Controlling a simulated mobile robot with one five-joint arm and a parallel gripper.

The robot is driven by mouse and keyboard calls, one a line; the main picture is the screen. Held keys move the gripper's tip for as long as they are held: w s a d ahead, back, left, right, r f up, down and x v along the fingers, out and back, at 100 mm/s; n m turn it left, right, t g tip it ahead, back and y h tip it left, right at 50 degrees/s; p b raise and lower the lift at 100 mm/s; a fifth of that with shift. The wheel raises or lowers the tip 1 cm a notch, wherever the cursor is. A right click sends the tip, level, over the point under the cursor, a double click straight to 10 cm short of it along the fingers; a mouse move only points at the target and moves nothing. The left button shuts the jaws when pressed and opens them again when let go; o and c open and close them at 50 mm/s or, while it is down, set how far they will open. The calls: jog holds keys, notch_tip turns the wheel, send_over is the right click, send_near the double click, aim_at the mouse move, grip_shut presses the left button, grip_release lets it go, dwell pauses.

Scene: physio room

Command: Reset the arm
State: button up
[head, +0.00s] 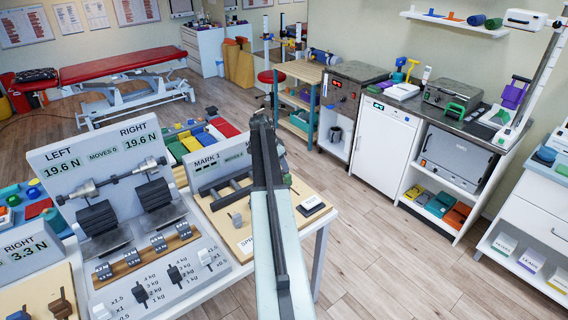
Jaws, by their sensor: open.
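My arm rises from the bottom middle of the head view and reaches forward over the right part of a white table. My gripper (264,122) is the dark end of the arm, seen from behind. It is open, with nothing visible in it; its fingertips are hard to make out. It stands in front of the coloured blocks and the MARK panel in the picture, apart from them as far as I can tell. The arm hides part of the wooden board (315,194) and of the panel (212,166).
A LEFT/RIGHT force rig (100,160) reading 19.6 N stands on the white table, left of my arm. A red treatment couch (120,65) is at the back left. A counter with a white cabinet (384,140) lines the right wall. The wooden floor (370,240) between is clear.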

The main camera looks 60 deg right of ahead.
jog(key=shift+w+a+r, duration=0.1)
jog(key=shift+a, duration=0.05)
dwell(0.3)
